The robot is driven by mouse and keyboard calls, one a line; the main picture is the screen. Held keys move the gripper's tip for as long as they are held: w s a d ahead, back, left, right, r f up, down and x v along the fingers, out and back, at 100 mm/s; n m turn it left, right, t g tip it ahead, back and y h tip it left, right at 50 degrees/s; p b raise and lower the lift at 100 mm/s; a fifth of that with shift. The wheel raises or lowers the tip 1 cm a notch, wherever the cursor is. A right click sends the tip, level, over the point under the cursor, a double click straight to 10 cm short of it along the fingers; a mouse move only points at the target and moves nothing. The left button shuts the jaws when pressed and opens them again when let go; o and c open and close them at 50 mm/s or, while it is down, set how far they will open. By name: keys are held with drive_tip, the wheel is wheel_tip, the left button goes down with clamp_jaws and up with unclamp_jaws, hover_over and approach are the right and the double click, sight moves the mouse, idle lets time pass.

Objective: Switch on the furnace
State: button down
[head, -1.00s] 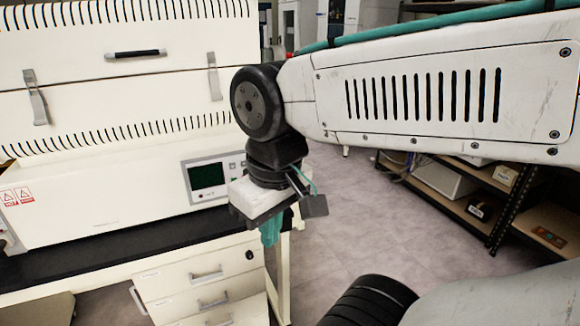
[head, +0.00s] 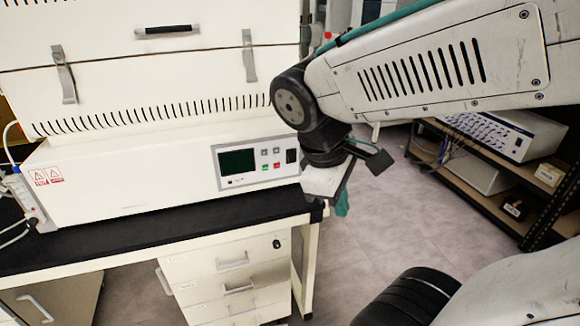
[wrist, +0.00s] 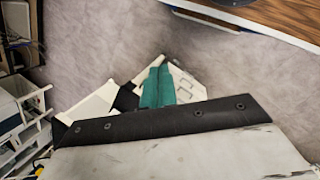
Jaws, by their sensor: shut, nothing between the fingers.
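The furnace (head: 130,185) is a large cream cabinet on a black-topped bench at the left of the head view. Its control panel (head: 257,162) has a dark green screen (head: 237,162), small grey, red and green buttons (head: 270,159) and a black switch (head: 291,156) at the right edge. My gripper (head: 342,204) hangs to the right of the panel, past the bench's right end, apart from the furnace and mostly hidden by my wrist. In the wrist view my gripper's teal fingers (wrist: 158,86) are together with nothing between them. The panel is not in the wrist view.
The black bench top (head: 150,240) ends just left of my gripper. White drawers (head: 225,280) stand under it. A shelf (head: 470,185) with boxes and a white instrument (head: 500,135) is at the right. Open floor (head: 370,240) lies between.

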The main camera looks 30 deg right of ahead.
drive_tip(key=w+d+f+n+h, duration=0.4)
drive_tip(key=w+d+n+h, duration=0.45)
drive_tip(key=n, duration=0.85)
drive_tip(key=w+a+f+n+t+h, duration=0.1)
drive_tip(key=w+a+f+n+t, duration=0.2)
drive_tip(key=w+n, duration=0.5)
drive_tip(key=w+a+f+n+t+h, duration=0.2)
drive_tip(key=w+f+n+t, duration=0.4)
drive_tip(key=n, duration=0.6)
drive_tip(key=shift+w+a+f, duration=0.55)
drive_tip(key=shift+w, duration=0.65)
